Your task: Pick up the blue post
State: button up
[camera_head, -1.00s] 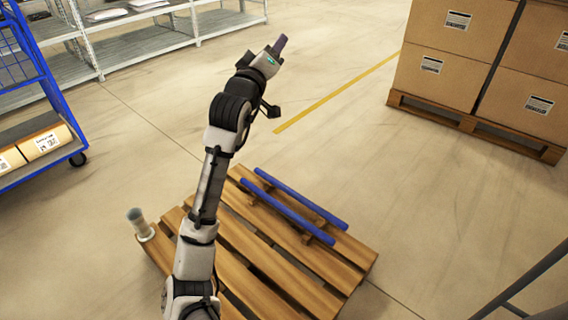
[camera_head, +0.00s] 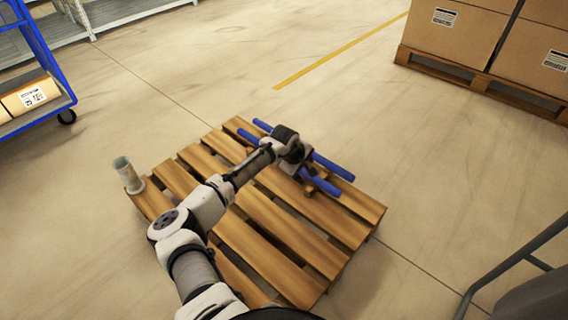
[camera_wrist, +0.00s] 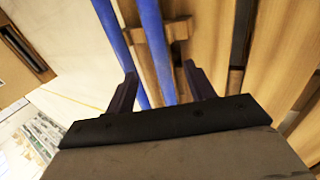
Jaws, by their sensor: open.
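Two long blue posts lie side by side on small wooden blocks on the wooden pallet (camera_head: 290,235). In the head view, the far blue post (camera_head: 333,166) and near blue post (camera_head: 324,186) are partly covered by my wrist. My gripper is open above them; its fingers are hard to make out there. In the wrist view, my gripper (camera_wrist: 161,80) has one blue post (camera_wrist: 155,45) between its fingers, with nothing gripped. The other blue post (camera_wrist: 114,40) runs beside it, close to the left fingertip. Whether either finger touches a post cannot be told.
A grey cylinder (camera_head: 127,175) stands at the pallet's left corner. A blue cart (camera_head: 45,60) with boxes is at upper left. Cartons (camera_head: 465,32) on another pallet are at upper right. A dark grey frame (camera_head: 520,265) is at lower right. The floor between is clear.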

jog(key=b+x, duration=0.4)
jog(key=x, duration=0.4)
jog(key=shift+w+f, duration=0.1)
jog(key=shift+w, duration=0.05)
jog(key=shift+c, duration=0.4)
grip_shut()
